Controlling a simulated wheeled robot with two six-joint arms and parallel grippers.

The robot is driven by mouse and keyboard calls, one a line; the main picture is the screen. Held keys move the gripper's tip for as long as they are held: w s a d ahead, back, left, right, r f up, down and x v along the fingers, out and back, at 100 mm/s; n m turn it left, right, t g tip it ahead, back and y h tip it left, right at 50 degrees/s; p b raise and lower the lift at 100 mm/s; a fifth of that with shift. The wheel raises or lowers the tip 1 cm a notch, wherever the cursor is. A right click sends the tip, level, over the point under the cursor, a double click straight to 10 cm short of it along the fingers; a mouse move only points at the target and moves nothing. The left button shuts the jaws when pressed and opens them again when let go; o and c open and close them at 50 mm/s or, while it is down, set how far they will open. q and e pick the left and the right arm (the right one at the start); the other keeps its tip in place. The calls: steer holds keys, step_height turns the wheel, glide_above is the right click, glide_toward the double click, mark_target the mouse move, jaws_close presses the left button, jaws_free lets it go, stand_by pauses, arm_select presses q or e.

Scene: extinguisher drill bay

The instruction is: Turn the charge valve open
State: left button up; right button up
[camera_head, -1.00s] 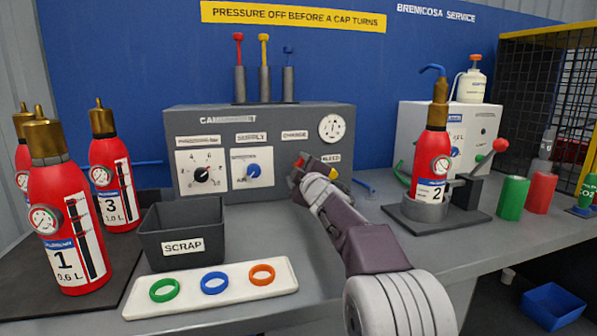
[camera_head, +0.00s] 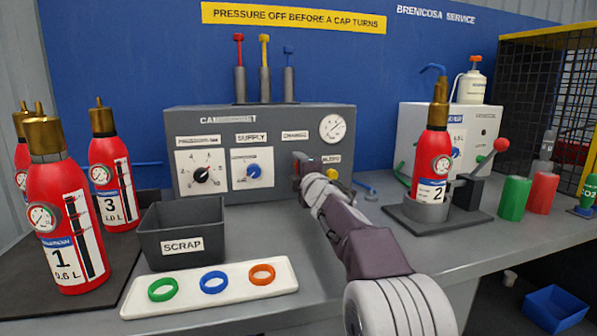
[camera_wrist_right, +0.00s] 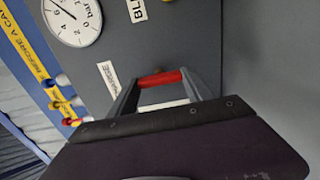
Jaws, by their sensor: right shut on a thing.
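The grey charging cabinet (camera_head: 262,118) stands at the back of the bench, with a CHARGE label (camera_head: 295,135) on its front. My right gripper (camera_head: 301,174) is at the panel below that label. In the right wrist view, a red handle (camera_wrist_right: 160,78), apparently the charge valve's, lies between the fingers of my right gripper (camera_wrist_right: 160,86), which is shut on it. In the head view the gripper hides most of the valve, so its exact angle is hard to tell. My left gripper is not in view.
A yellow bleed knob (camera_head: 333,174) sits close right of my gripper, below a round gauge (camera_head: 332,128). The blue supply knob (camera_head: 254,172) is to the left. Extinguisher 2 (camera_head: 432,165) stands in a holder at right. A scrap bin (camera_head: 182,222) and ring tray (camera_head: 140,302) are at front left.

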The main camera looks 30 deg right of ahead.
steer(key=shift+f, duration=0.1)
steer(key=o, duration=1.4)
steer(key=shift+c, duration=0.2)
steer(key=v, duration=0.9)
steer(key=shift+s, duration=0.1)
